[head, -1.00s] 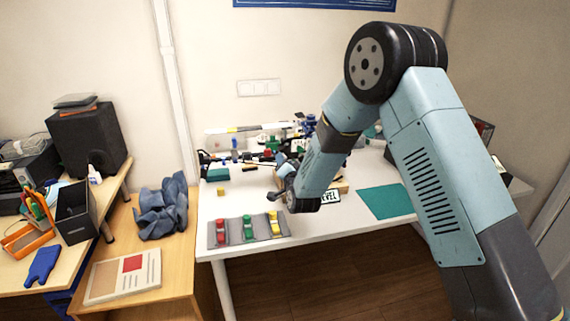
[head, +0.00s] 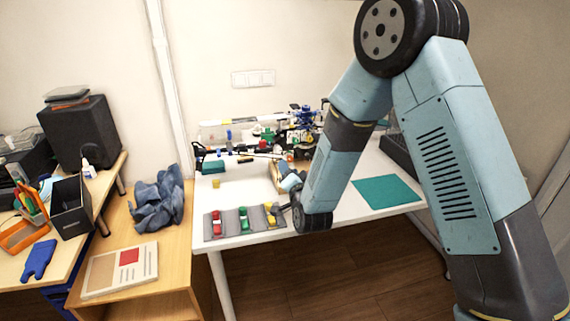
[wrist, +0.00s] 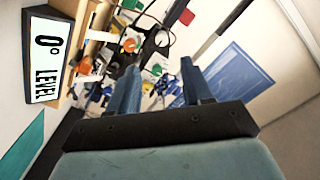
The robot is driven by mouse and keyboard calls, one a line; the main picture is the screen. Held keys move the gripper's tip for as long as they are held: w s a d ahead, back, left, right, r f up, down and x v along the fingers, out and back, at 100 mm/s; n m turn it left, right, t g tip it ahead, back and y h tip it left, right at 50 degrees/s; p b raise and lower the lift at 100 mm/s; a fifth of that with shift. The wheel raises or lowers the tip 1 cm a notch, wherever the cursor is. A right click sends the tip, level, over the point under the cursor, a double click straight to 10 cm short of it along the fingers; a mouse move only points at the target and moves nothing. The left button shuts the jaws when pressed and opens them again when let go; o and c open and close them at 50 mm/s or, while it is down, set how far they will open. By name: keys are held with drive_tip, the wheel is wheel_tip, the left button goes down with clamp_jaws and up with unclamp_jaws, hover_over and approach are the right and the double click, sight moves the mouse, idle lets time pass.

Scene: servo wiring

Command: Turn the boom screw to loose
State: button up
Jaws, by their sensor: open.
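My gripper (wrist: 157,68) is open and empty in the wrist view, its two blue-grey fingers pointing at a blurred cluster of parts and cables. In the head view my gripper (head: 287,182) is partly hidden by my wrist, above the white table in front of the cluttered assembly (head: 262,140). In the wrist view an orange knob-like part (wrist: 84,65) lies left of the fingers, apart from them. I cannot tell which part is the boom screw.
A grey tray (head: 229,235) with red, green and yellow pieces lies at the table's front left. A teal mat (head: 388,192) lies right of my arm. A small yellow block (head: 216,184) sits on the table. A side bench (head: 188,262) with blue cloth (head: 158,203) stands left.

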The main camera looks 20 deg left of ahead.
drive_tip(key=shift+v, duration=1.4)
drive_tip(key=n, duration=2)
approach(279, 151)
drive_tip(key=x, duration=0.8)
drive_tip(key=shift+r, duration=0.1)
clamp_jaws()
